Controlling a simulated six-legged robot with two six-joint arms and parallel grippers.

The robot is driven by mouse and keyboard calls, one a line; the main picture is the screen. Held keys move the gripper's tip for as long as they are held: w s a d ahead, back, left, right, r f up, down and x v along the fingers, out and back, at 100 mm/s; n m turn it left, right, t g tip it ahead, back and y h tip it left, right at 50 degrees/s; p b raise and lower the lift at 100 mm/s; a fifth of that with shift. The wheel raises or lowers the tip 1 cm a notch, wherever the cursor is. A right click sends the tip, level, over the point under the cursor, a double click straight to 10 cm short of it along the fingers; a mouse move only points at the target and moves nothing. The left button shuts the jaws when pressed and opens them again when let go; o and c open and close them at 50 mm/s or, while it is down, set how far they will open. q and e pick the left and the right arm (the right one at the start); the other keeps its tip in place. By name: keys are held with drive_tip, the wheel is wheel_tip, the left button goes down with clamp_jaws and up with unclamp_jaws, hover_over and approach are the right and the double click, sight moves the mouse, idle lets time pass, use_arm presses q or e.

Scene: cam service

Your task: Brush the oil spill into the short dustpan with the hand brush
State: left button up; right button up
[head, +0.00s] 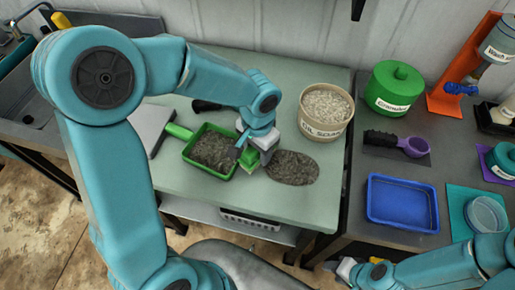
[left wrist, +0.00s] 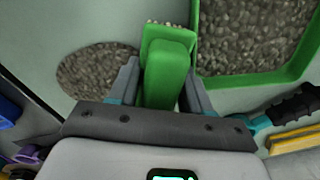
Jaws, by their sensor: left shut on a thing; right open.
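The spill (head: 292,168) is a dark patch covered with grey granules on the pale green table; it also shows in the left wrist view (left wrist: 92,72). The green short dustpan (head: 206,172) lies to its left and holds a layer of similar granules; its rim shows in the left wrist view (left wrist: 250,81). My left gripper (head: 262,147) is shut on the green hand brush (left wrist: 166,75), between spill and dustpan. Granules show at the brush's far edge. The brush's bristles are mostly hidden. My right gripper (head: 358,270) is open and empty, low by the table's right side.
A tub labelled oil soak (head: 325,128) stands behind the spill. Another brush with a black handle (left wrist: 292,107) and yellow bristles lies beyond the dustpan.

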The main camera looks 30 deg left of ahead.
sight(298, 170)
use_arm(q)
drive_tip(key=shift+f+b, duration=0.85)
drive_tip(key=shift+f, duration=0.05)
idle(0.8)
drive_tip(key=shift+d, duration=0.15)
drive_tip(key=shift+w+d, duration=0.25)
drive_tip(key=shift+d, duration=0.6)
drive_tip(key=shift+w+d, duration=0.3)
drive_tip(key=shift+d, duration=0.6)
drive_tip(key=shift+w+d, duration=0.25)
drive_tip(key=shift+d, duration=0.6)
drive_tip(key=shift+w+d, duration=0.25)
drive_tip(key=shift+d, duration=0.65)
drive_tip(key=shift+w+d, duration=0.3)
drive_tip(key=shift+d, duration=0.6)
drive_tip(key=shift+w+d, duration=0.25)
drive_tip(key=shift+d, duration=0.65)
drive_tip(key=shift+b, duration=0.3)
